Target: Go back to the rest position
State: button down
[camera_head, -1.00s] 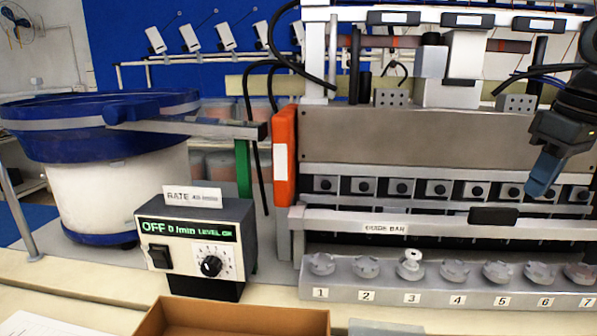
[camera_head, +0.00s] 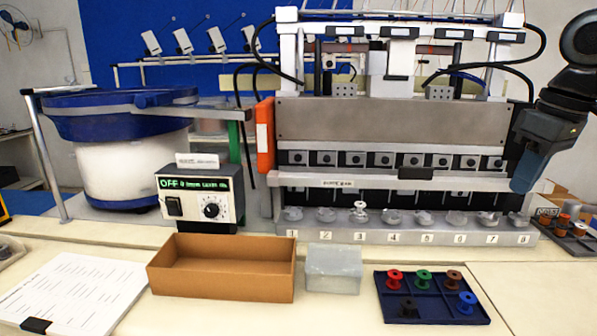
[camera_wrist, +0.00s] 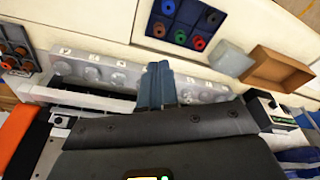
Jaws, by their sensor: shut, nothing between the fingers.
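My gripper (camera_head: 524,178) is at the right side of the head view, pointing down beside the right end of the machine. In the wrist view its two blue-grey fingers (camera_wrist: 157,84) are together, with nothing between them. Below them in the wrist view lies the row of numbered knobs (camera_wrist: 88,67). The fingertips look apart from the machine, though the exact gap cannot be told.
The machine with its guide bar (camera_head: 345,182) fills the middle. A bowl feeder (camera_head: 125,150), rate box (camera_head: 205,196), cardboard tray (camera_head: 222,285), clear box (camera_head: 333,270) and blue spool tray (camera_head: 432,306) stand on the bench. Another spool tray (camera_head: 568,240) sits at far right.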

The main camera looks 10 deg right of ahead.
jog(key=w+a+f+t+y, duration=0.3)
jog(key=w+a+f, duration=0.15)
jog(key=a, duration=0.55)
jog(key=w+a+f+t+y, duration=0.3)
jog(key=a+f, duration=0.3)
jog(key=a, duration=0.4)
jog(key=s+a+f+m+t, duration=0.4)
jog(key=a+f+m+t, duration=0.1)
jog(key=a+f, duration=0.35)
jog(key=s+f+m+t+h, duration=0.1)
jog(key=s+f+h, duration=0.15)
jog(key=s, duration=0.45)
jog(key=s+a+f+m+h, duration=0.1)
jog(key=s+f, duration=0.3)
jog(key=s, duration=0.3)
jog(key=s+f+m+t+h, duration=0.1)
jog(key=s+f+h, duration=0.1)
jog(key=s+f, duration=0.35)
jog(key=s+d+r+n, duration=0.2)
jog(key=s+d+r, duration=0.1)
jog(key=s, duration=0.8)
jog(key=s+d+r+n+h+b, duration=0.1)
jog(key=s+d+r+n, duration=0.2)
jog(key=s, duration=0.9)
jog(key=shift+r, duration=0.2)
jog(key=shift+w, duration=0.1)
